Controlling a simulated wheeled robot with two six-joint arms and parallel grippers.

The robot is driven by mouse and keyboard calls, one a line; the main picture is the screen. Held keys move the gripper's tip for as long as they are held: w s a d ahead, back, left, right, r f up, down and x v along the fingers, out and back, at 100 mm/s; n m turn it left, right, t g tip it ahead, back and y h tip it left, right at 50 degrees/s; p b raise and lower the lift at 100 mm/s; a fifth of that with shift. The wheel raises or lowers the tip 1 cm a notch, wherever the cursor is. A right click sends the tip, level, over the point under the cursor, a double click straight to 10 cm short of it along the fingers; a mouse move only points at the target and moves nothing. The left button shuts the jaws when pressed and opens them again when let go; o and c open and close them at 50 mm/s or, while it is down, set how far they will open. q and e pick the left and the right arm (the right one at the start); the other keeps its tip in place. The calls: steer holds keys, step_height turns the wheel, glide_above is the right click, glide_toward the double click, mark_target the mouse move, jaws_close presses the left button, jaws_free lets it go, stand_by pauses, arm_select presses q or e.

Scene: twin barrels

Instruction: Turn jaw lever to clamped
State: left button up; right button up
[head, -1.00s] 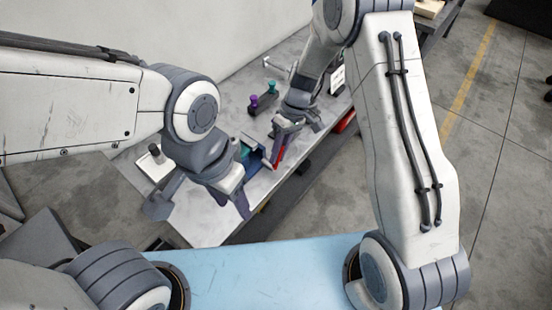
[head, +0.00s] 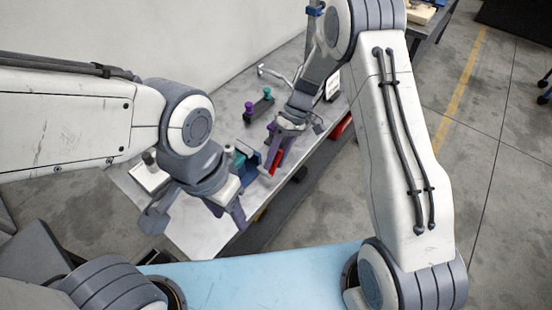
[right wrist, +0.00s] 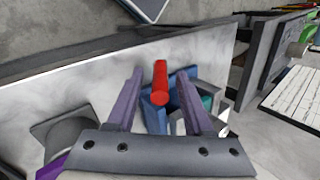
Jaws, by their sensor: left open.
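The jaw lever is a red bar (head: 277,161) on a blue vise (head: 249,172) at the table's near edge. In the right wrist view the red lever (right wrist: 160,84) stands between the two purple fingers of my right gripper (right wrist: 160,74), with gaps on both sides. The blue vise (right wrist: 155,116) shows behind it. The right gripper (head: 276,150) is open around the lever, and I see no firm contact. My left gripper (head: 229,214) is open and empty, over the table's near left part. It and its wrist hide some of the table beside the vise.
A dark block with purple and teal knobs (head: 258,105) stands behind the vise. A white tray with a dark knob (head: 149,175) is at the left, and a white card (head: 333,83) at the far right. A light blue surface (head: 250,278) lies in front.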

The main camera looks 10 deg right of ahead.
steer(key=shift+w+d+r, duration=0.2)
steer(key=shift+w+r, duration=0.05)
steer(key=shift+r, duration=0.1)
steer(key=b+v, duration=0.2)
steer(key=v, duration=0.7)
steer(key=shift+r, duration=0.25)
steer(key=shift+d, duration=0.1)
